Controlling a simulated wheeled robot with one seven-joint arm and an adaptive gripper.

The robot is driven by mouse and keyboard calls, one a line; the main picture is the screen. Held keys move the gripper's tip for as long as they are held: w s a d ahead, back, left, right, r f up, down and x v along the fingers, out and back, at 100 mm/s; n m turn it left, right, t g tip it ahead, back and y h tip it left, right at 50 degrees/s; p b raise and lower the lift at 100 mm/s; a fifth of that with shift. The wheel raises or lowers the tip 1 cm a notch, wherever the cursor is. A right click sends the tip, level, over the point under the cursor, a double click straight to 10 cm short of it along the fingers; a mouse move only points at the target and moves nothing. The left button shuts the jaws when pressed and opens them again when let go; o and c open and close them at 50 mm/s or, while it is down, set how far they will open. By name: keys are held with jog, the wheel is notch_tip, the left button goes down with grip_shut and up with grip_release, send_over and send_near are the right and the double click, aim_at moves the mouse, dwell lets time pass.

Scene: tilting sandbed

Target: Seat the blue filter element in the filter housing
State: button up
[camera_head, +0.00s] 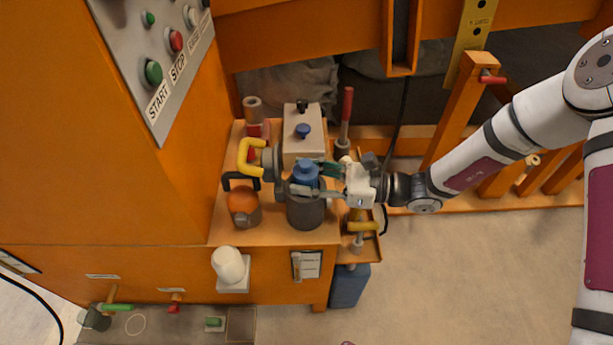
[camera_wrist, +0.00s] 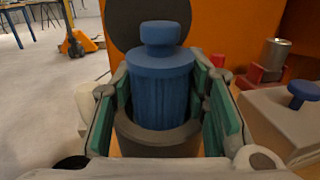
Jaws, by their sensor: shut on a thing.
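The blue filter element (camera_head: 305,174) is a ribbed cylinder with a knob on top. It stands upright at the mouth of the dark grey filter housing (camera_head: 306,214), its lower end inside the rim. In the wrist view the blue filter element (camera_wrist: 160,85) shows above the round rim of the housing (camera_wrist: 160,143). My gripper (camera_head: 308,180) has a green-padded finger on each side of the element and is shut on it. How deep the element's lower end sits is hidden by the housing.
A grey box with a blue knob (camera_head: 303,148) stands behind the housing. A yellow handle (camera_head: 247,158) and an orange round-bodied item (camera_head: 242,203) are at its left. A white cylinder (camera_head: 228,265) sits on a lower front ledge. Open floor (camera_head: 460,285) lies to the right.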

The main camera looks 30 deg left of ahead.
jog(key=shift+r+p, duration=0.85)
jog(key=shift+r, duration=0.45)
jog(key=shift+p, duration=0.45)
dwell(1.0)
jog(key=shift+f+b, duration=0.75)
jog(key=shift+f, duration=0.75)
jog(key=o, duration=1.3)
jog(key=v, duration=1.2)
jog(key=shift+r, duration=0.1)
